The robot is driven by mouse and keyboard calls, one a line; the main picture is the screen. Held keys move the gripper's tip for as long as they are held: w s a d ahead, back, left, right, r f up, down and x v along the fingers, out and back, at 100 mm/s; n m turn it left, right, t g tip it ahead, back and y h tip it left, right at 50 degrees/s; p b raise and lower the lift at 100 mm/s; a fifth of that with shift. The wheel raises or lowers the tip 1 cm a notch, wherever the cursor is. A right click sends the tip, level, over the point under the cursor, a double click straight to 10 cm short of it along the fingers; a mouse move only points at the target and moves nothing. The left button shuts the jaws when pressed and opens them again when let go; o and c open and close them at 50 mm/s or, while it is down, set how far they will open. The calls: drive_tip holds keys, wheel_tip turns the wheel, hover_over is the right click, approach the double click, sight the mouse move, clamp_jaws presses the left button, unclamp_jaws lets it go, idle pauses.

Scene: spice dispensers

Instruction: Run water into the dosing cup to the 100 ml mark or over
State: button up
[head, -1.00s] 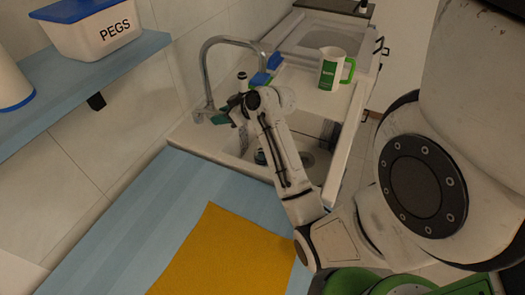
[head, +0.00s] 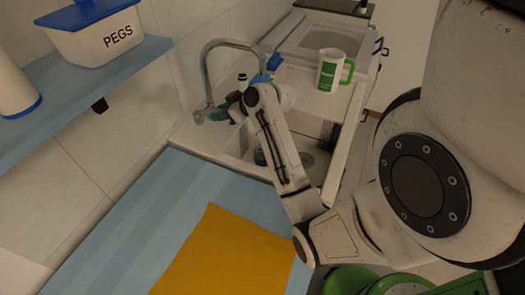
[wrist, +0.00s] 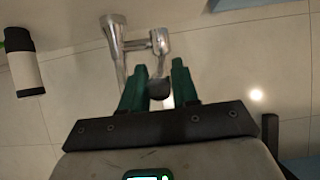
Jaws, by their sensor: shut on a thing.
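The chrome tap (head: 207,70) arches over the sink at the wall, and its metal body (wrist: 137,44) shows in the wrist view. My gripper (wrist: 158,82) is at the tap, its green fingers on either side of a dark rounded knob (wrist: 160,90), shut on it. In the head view my gripper (head: 219,116) is small and partly hidden by my arm. No water stream can be made out. A white mug with a green label and green handle (head: 330,72) stands upright behind the sink; I cannot tell whether it is the dosing cup.
The sink (head: 308,160) holds dark items partly hidden by my forearm. A black-topped bottle (wrist: 26,62) stands beside the tap. A blue counter (head: 140,220) with an orange mat (head: 225,255) lies in front. A shelf with a PEGS box (head: 95,40) is at upper left.

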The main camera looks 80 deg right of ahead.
idle(0.4)
drive_tip(key=shift+s+f, duration=0.2)
drive_tip(key=shift+f, duration=0.25)
drive_tip(key=shift+s+a+f+b, duration=0.1)
drive_tip(key=shift+s+f+b, duration=0.1)
drive_tip(key=shift+f+b, duration=0.35)
drive_tip(key=shift+f, duration=0.1)
drive_tip(key=o, duration=0.9)
